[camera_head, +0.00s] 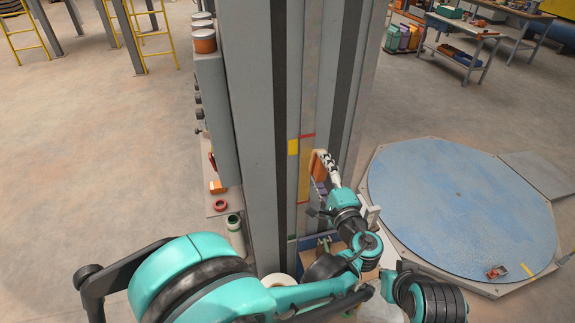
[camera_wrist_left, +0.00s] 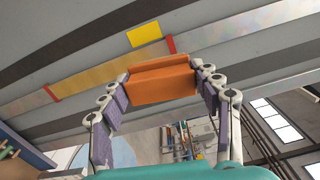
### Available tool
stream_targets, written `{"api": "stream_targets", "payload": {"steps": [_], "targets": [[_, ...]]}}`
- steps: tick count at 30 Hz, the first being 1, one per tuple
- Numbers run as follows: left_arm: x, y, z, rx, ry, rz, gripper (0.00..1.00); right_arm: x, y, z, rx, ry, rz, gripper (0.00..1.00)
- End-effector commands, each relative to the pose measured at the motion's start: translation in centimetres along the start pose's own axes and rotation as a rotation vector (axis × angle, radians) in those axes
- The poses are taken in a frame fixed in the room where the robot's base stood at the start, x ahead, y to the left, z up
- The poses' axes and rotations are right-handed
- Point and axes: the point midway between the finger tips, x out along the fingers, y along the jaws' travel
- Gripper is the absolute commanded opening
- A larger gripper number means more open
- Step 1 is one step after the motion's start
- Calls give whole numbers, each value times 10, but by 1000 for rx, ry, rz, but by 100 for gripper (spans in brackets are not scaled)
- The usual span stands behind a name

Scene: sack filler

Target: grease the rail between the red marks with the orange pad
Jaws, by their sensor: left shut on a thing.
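The rail (camera_wrist_left: 90,78) is a shiny strip with a mottled yellow-brown sheen on the grey column. Two red marks cross it in the left wrist view: one (camera_wrist_left: 171,44) just beyond the pad, the other (camera_wrist_left: 51,93) further left. One red mark (camera_head: 307,135) also shows in the head view. My left gripper (camera_head: 325,163) is shut on the orange pad (camera_wrist_left: 150,78), gripping it between both fingers. The pad is at the rail, close to the mark near the yellow label. I cannot tell if it touches. My right gripper is not in view.
A yellow label (camera_wrist_left: 144,34) sits beside the rail. A grey box (camera_head: 215,120) with round-topped canisters is on the column's left side. A blue turntable (camera_head: 460,205) lies at right. A workbench (camera_head: 460,30) stands at the back. The left floor is mostly clear.

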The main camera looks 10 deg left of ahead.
Motion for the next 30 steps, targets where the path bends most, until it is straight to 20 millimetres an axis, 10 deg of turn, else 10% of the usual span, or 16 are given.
{"api": "stream_targets", "payload": {"steps": [30], "targets": [[52, -8, -8, 0, 14, -2, 40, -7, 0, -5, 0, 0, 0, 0]]}}
